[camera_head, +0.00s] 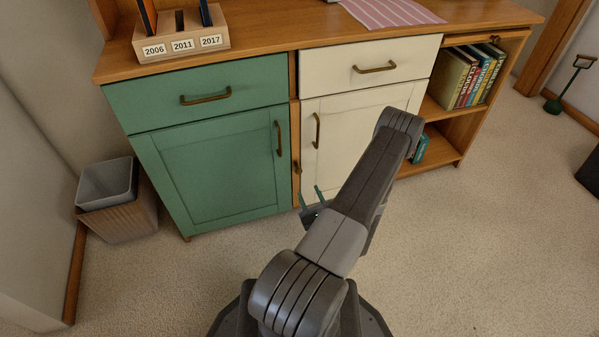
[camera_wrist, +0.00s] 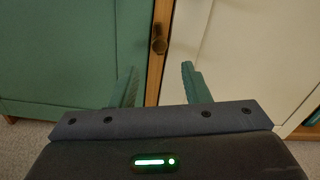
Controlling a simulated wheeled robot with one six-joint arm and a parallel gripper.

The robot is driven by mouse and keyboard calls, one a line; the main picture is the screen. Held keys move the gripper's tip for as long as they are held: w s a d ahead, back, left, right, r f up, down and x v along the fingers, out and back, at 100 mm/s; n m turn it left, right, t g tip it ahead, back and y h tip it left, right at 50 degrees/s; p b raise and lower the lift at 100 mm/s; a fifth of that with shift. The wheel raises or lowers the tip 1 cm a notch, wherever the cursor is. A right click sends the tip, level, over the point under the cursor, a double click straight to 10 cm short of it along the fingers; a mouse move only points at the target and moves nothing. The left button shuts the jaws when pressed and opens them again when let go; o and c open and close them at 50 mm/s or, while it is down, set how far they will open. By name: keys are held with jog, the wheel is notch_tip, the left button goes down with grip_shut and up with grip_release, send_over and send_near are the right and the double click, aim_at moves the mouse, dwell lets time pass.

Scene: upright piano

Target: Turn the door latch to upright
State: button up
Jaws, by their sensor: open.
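The door latch (camera_head: 297,167) is a small dark brass piece on the wooden strip between the green door (camera_head: 215,170) and the cream door (camera_head: 350,135). In the wrist view the latch (camera_wrist: 159,45) shows at upper centre, with a rounded end towards me; its exact angle is hard to tell. My gripper (camera_head: 310,194) is low in front of the strip, partly hidden by my arm. In the wrist view my gripper (camera_wrist: 158,70) is open and empty, with its teal fingers on either side of the strip. The latch lies beyond the fingertips, apart from them.
Brass handles (camera_head: 279,138) (camera_head: 317,130) stand out from both doors on either side of the latch. A waste bin (camera_head: 106,183) stands left of the cabinet. An open bookshelf (camera_head: 440,110) is at the right. The carpet (camera_head: 470,250) in front is mostly clear.

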aim_at(299, 172)
jog(key=b+x, duration=0.2)
jog(key=x, duration=0.9)
jog(key=shift+w+a, duration=0.15)
jog(key=shift+w, duration=0.1)
